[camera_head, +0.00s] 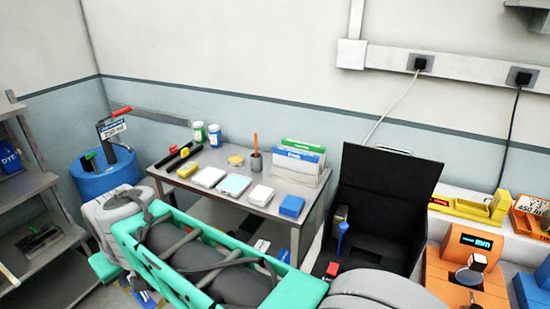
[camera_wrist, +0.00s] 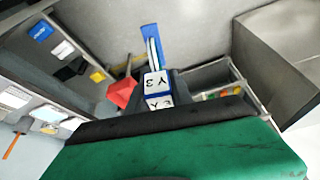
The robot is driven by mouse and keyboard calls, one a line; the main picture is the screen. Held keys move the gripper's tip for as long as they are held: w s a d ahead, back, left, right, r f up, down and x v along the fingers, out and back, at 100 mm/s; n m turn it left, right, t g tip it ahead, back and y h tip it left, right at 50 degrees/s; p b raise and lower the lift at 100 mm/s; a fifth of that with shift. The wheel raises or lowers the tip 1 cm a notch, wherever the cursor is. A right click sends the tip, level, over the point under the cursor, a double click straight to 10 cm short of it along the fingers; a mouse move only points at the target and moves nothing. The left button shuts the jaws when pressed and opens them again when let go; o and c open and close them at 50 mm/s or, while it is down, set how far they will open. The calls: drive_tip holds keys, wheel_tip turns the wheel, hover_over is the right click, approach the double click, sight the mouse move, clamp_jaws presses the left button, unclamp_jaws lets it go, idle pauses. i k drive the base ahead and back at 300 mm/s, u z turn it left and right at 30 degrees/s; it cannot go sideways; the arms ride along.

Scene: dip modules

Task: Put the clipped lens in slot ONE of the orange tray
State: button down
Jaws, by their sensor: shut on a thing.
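In the wrist view my gripper (camera_wrist: 158,93) has its dark fingers closed on a white block marked Y3 with blue edges. A thin blue upright piece extends from the block. I take this to be the clipped lens (camera_wrist: 157,81), seen nearly edge-on; its round face does not show. I cannot make out my gripper in the head view. An orange holder with a label (camera_head: 533,207) stands at the far right, cut by the frame edge. I cannot tell whether it is the orange tray, and no slot mark reads clearly.
A grey table (camera_head: 290,220) holds several boxes, jars and a pen cup. An open black box (camera_head: 392,180) stands right of it, with a blue piece (camera_head: 342,232) inside. An orange device with a display (camera_head: 468,245) is at the lower right. A blue drum (camera_head: 105,170) stands left.

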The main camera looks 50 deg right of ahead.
sight(520, 225)
drive_tip(key=k, duration=1.2)
drive_tip(key=z, duration=2.15)
drive_tip(key=i, duration=0.5)
